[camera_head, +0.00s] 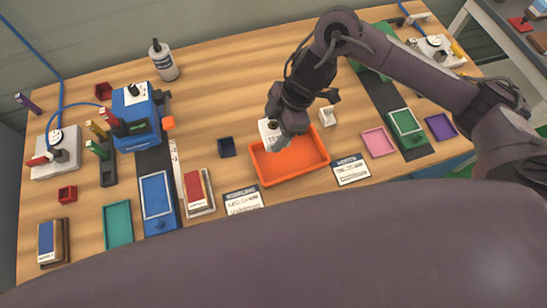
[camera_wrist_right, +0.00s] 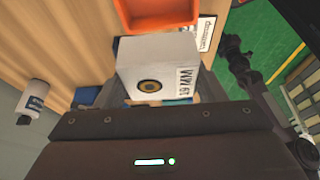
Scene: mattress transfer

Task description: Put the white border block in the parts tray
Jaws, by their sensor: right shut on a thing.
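My right gripper (camera_head: 278,122) is shut on a white block (camera_head: 266,133) with dark lettering. In the right wrist view the white block (camera_wrist_right: 158,68) sits between the fingers (camera_wrist_right: 160,92), showing a gold and black ring and printed letters. The orange tray (camera_head: 298,173) lies on the table just below and right of the block in the head view. Its visible inside looks empty. The tray (camera_wrist_right: 155,22) also shows at the top of the right wrist view, apart from the block in that picture. My left gripper is not in view.
A small dark blue bin (camera_head: 227,147) stands left of the tray, and a small white bin (camera_head: 327,116) right of it. A blue machine (camera_head: 137,118) and a bottle (camera_head: 163,60) stand at the left and back. Labels, coloured trays and pads line the front.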

